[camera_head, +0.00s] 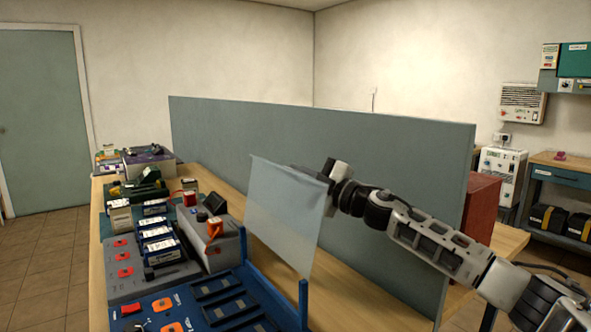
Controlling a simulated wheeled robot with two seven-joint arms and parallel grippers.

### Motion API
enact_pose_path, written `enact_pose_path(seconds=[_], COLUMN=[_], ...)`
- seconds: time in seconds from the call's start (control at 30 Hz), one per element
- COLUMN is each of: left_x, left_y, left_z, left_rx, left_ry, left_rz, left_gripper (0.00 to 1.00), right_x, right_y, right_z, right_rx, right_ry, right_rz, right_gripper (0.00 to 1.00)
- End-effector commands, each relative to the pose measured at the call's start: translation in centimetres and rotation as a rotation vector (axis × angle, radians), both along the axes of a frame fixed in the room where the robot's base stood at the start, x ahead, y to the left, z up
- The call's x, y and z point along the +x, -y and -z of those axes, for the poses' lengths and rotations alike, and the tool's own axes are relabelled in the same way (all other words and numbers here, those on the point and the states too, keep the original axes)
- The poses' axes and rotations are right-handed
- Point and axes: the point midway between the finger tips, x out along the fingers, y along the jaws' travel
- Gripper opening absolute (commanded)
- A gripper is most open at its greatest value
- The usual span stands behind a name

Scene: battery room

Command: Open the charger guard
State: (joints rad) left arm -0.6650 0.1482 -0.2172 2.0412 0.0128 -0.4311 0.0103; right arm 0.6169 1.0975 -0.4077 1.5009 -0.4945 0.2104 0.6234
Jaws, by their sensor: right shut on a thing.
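The charger guard (285,220) is a pale, translucent panel. It stands tilted beside the chargers, in front of a grey partition. My right gripper (326,177) is at the panel's upper right edge and is shut on it; the fingertips are partly hidden. The grey charger (222,240) with batteries beside it stands left of the panel. A blue charger base (262,290) with dark slots and blue posts is at the bottom, in front of the panel. My left gripper is not in view.
The tall grey partition (400,145) runs along the wooden table (97,245), close behind my right arm. A red box (481,200) stands behind the partition at right. Batteries and tools crowd the table's left part. A side bench (555,175) is far right.

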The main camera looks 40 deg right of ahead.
Motion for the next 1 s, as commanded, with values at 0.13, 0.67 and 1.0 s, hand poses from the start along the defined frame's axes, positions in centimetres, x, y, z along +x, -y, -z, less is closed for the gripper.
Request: enact_pose_path(seconds=[0.13,0.67,1.0], left_x=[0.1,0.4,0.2], left_y=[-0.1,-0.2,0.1], left_z=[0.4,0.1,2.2], left_rx=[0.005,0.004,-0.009], left_ry=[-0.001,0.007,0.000], left_rz=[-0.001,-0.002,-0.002], left_gripper=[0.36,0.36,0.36], right_x=[0.1,0.1,-3.5], right_y=[-0.1,-0.2,1.2], right_z=[0.1,0.1,1.6], right_rx=[0.006,0.006,0.003], right_ry=[-0.003,-0.001,-0.006], right_rz=[0.001,-0.002,0.001], right_gripper=[0.00,0.33,0.33])
